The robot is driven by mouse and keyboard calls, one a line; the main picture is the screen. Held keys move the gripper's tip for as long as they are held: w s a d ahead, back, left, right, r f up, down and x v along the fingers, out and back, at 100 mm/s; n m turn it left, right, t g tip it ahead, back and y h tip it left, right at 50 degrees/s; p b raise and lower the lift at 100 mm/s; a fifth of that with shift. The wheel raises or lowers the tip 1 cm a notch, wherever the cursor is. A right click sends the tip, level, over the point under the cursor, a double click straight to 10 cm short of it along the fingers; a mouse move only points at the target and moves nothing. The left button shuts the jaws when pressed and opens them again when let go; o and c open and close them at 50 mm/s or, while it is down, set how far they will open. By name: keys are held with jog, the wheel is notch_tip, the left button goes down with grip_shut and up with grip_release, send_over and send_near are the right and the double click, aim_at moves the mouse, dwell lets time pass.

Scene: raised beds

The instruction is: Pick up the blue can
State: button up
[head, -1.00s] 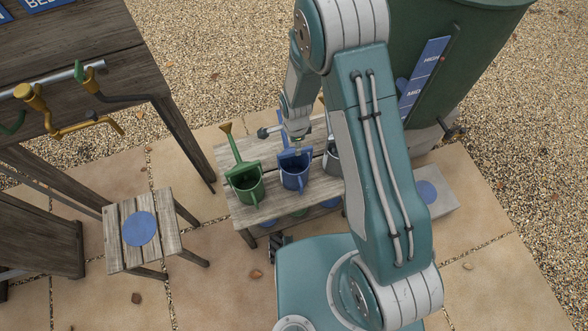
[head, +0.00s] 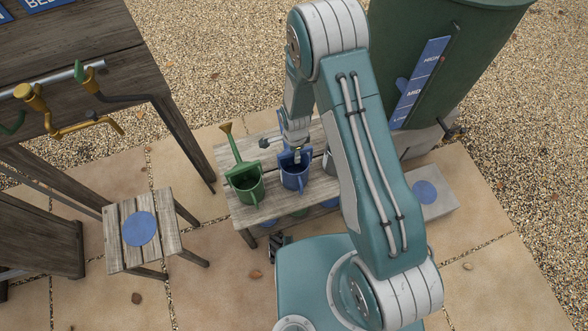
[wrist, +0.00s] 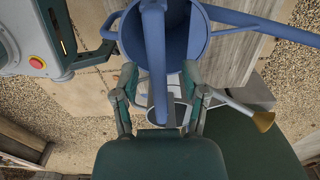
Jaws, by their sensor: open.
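The blue can (head: 294,176) stands upright on a low wooden bench, between the green can and my arm in the head view. In the wrist view the blue can (wrist: 186,45) fills the top middle, its spout running off to the right. Its handle strap (wrist: 156,60) runs down the picture between my fingers. My gripper (wrist: 158,85) is open, with one finger on each side of the strap; I cannot tell whether either touches it. In the head view my gripper (head: 297,153) is right over the blue can and partly hides its top.
A green can (head: 247,186) stands close on the left. A grey can (wrist: 181,113) with a brass rose shows beyond the blue can in the wrist view. A stool (head: 165,228) with a blue disc stands left. A green barrel (head: 470,50) stands behind my arm.

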jog(key=shift+f, duration=0.1)
grip_shut()
dwell(0.5)
